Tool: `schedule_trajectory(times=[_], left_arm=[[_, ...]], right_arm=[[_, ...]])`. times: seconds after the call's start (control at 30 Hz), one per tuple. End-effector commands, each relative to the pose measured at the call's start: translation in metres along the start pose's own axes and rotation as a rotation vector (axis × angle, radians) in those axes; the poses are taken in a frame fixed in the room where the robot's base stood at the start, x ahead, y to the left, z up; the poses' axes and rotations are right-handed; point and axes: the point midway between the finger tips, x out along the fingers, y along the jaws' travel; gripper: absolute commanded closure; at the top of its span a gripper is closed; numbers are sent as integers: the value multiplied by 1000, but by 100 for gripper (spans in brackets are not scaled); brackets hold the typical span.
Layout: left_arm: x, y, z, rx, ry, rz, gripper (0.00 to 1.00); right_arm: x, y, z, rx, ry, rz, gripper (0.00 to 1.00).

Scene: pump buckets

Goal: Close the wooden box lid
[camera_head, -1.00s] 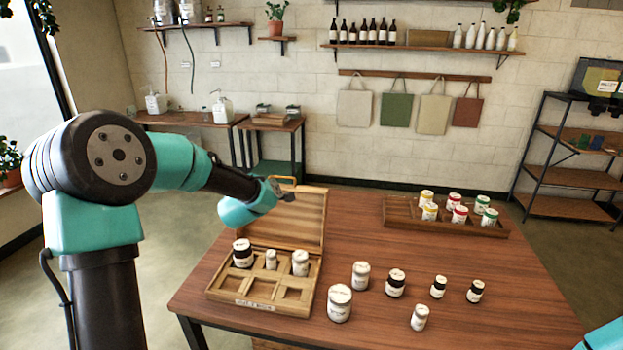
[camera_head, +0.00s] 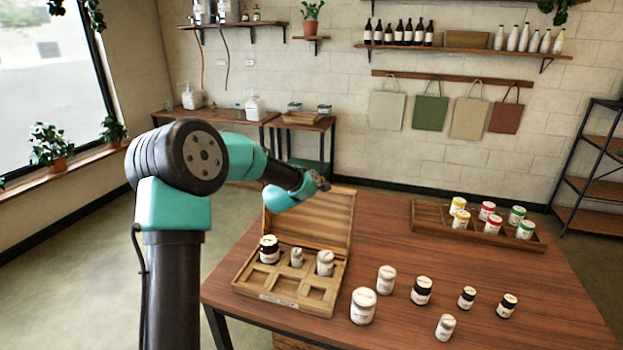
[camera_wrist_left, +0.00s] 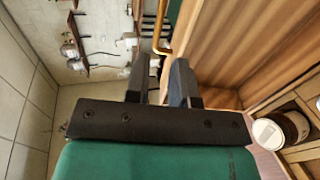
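The wooden box (camera_head: 290,285) sits at the table's left side. Its lid (camera_head: 320,222) stands raised at the back. Three jars, a dark one (camera_head: 268,249), a small white one (camera_head: 296,257) and a larger white one (camera_head: 325,263), fill the back compartments; the front ones are empty. My left gripper (camera_head: 322,183) is at the lid's top edge. In the left wrist view its fingers (camera_wrist_left: 160,82) are apart with nothing between them, beside the lid (camera_wrist_left: 245,45). A copper-coloured handle (camera_wrist_left: 160,30) shows beyond the fingertips. My right gripper is out of view.
Several loose jars, such as a white one (camera_head: 364,306) and a dark-banded one (camera_head: 421,291), stand right of the box. A wooden tray (camera_head: 430,217) with colour-labelled jars is at the back right.

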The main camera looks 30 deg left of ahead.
Motion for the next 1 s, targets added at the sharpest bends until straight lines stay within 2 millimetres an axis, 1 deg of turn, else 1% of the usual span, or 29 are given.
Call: schedule_trajectory(times=[0.03, 0.3, 0.5, 0.6, 0.8, 1.0], left_arm=[[9, -1, 0, 0, 0, 0, 77], [52, -1, 0, -1, 0, 0, 77], [81, -1, 0, -1, 1, 0, 77], [93, -1, 0, 0, 0, -1, 77], [104, -1, 0, -1, 0, -1, 77], [105, 0, 0, 0, 0, -1, 77]], right_arm=[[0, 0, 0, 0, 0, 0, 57], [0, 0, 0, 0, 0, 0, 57], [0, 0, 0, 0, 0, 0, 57], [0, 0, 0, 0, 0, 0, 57], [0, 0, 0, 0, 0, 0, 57], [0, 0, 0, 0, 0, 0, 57]])
